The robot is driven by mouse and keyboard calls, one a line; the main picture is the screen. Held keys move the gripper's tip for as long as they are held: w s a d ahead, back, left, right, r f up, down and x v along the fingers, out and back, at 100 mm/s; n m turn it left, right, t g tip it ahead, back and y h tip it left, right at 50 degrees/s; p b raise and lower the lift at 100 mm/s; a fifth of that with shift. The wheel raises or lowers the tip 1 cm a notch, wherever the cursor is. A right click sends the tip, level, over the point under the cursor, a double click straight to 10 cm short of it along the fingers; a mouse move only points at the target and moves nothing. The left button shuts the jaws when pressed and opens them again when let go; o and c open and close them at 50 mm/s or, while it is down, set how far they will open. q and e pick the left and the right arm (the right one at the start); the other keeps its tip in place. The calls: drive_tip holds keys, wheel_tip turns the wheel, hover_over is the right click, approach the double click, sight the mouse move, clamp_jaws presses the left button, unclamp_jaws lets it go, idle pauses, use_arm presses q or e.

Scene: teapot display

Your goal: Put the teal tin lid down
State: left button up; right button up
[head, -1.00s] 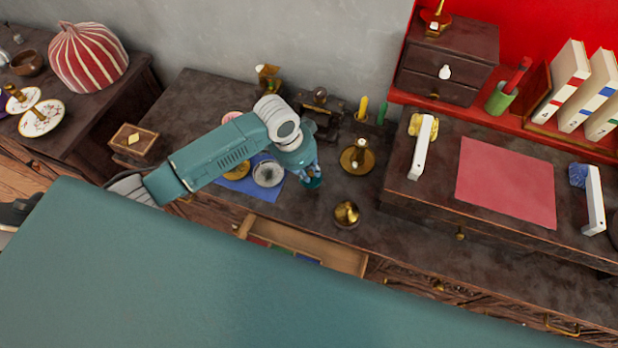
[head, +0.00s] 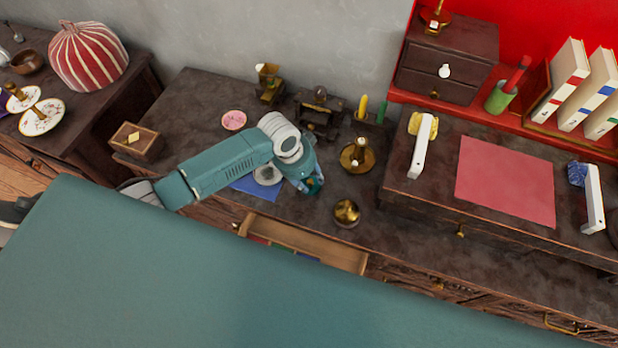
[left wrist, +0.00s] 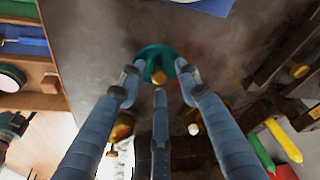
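The teal tin lid (head: 316,188) is a small round lid with a gold knob, low over the dark desk between the grey dish and the brass bowl. My left gripper (head: 312,184) is over it. In the left wrist view the lid (left wrist: 153,55) sits between the fingertips of the left gripper (left wrist: 157,72), which close in at its edges. The knob faces the camera. I cannot tell whether the lid touches the desk. My right gripper is not in view.
A blue cloth (head: 243,186) with a grey dish (head: 268,174) lies left of the hand. A brass candlestick (head: 357,155) and brass bowl (head: 346,213) stand to the right. An open drawer (head: 300,240) is in front. Bare desk lies between the hand and the bowl.

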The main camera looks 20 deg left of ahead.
use_arm(q)
drive_tip(key=shift+r, duration=0.1)
drive_tip(key=v, duration=1.2)
idle(0.4)
